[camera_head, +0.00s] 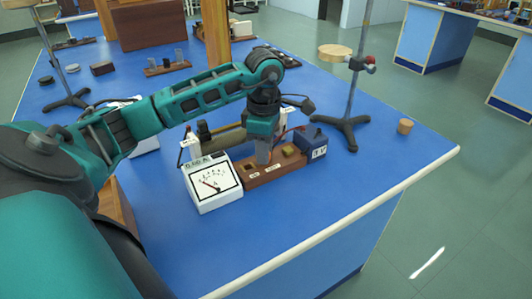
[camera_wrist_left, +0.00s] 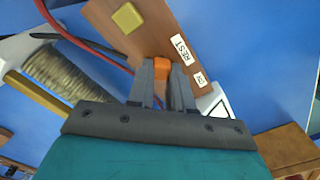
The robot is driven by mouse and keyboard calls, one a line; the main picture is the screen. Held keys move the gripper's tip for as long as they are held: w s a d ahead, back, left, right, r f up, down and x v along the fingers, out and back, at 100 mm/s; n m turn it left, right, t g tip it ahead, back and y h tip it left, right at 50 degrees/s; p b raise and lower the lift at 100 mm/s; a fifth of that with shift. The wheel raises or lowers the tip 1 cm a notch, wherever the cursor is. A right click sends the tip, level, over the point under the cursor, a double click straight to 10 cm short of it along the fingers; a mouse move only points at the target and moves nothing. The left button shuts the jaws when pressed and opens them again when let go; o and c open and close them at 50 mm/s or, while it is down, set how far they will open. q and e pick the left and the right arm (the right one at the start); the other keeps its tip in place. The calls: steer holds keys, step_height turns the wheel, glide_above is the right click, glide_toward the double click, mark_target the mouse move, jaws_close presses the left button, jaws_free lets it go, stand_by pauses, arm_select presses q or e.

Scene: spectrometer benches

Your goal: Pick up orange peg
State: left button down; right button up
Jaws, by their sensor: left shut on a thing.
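The orange peg (camera_wrist_left: 161,66) shows between the two fingers of my left gripper (camera_wrist_left: 162,82) in the left wrist view. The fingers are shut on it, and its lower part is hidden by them. In the head view my left gripper (camera_head: 263,158) points down over a brown wooden board (camera_head: 290,164), and the peg is hidden there. The board also shows in the left wrist view (camera_wrist_left: 150,32), with white labels, one reading "REST", and a yellow block (camera_wrist_left: 127,18). I cannot tell whether the peg touches the board. My right gripper is in neither view.
A white meter (camera_head: 213,185) stands left of the board and a dark blue box (camera_head: 312,145) right of it. A coil (camera_wrist_left: 70,75) lies behind the board. A stand (camera_head: 343,125) is farther right, with a small cork-coloured cylinder (camera_head: 405,126). The front right bench top is clear.

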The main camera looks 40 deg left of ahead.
arm_select(q)
step_height(320, 180, up, 23)
steer(key=p, duration=0.9)
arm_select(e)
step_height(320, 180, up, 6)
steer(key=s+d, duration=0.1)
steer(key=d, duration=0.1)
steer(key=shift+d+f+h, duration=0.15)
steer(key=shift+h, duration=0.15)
